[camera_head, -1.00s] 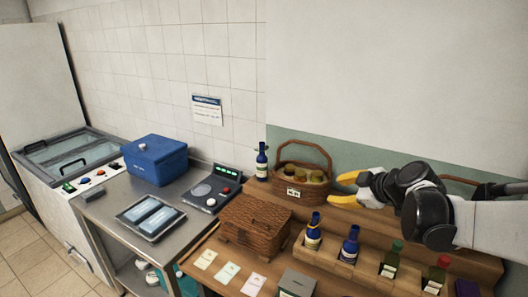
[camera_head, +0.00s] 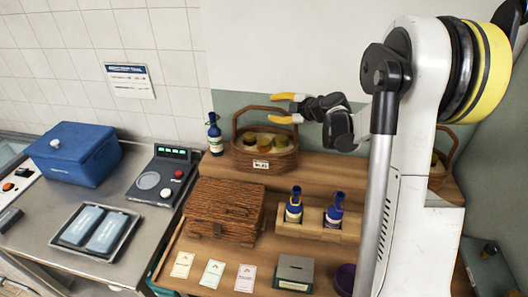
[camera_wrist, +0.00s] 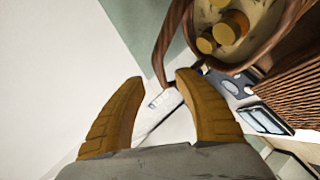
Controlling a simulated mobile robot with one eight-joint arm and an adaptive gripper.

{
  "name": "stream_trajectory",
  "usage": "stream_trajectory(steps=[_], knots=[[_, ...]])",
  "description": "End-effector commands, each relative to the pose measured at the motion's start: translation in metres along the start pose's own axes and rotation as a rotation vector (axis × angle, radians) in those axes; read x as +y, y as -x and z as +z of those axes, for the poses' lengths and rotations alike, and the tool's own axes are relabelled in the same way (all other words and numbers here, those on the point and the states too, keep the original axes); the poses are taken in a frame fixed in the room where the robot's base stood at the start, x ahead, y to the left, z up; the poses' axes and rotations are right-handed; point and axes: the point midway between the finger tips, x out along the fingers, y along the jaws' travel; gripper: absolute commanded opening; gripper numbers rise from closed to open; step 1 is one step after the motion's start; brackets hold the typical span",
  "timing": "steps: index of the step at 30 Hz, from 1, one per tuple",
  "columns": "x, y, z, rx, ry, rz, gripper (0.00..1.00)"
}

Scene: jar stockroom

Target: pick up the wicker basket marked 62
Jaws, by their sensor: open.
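The wicker basket (camera_head: 250,160) stands on the upper wooden shelf against the wall. It has an arched handle, jars with yellowish lids inside, and a small white front tag that seems to read 62. My gripper (camera_head: 283,108) is open, its yellow fingers level with the upper right of the handle and overlapping it in the head view. In the wrist view, the fingertips of my gripper (camera_wrist: 158,82) are apart, with a bend of the handle (camera_wrist: 160,62) at the gap between them. The basket (camera_wrist: 265,45) fills the upper right there. I see no contact.
A blue bottle (camera_head: 214,135) stands close left of the basket. A brown wicker hamper (camera_head: 225,210) and two bottles in a wooden rack (camera_head: 310,218) are in front. Another basket (camera_head: 441,165) at right is partly hidden by my arm. The wall is close behind.

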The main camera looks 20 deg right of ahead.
Motion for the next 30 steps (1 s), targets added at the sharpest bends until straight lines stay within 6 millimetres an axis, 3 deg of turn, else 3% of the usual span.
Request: stream_trajectory(steps=[9,17,21,30], knots=[[-0.003,-0.044,-0.003,0.002,0.0,-0.002,0.39],[-0.002,-0.049,-0.003,0.0,-0.001,0.0,0.38],[-0.002,-0.048,-0.003,0.0,-0.001,-0.001,0.0],[-0.001,-0.048,-0.003,0.0,-0.002,0.001,0.0]])
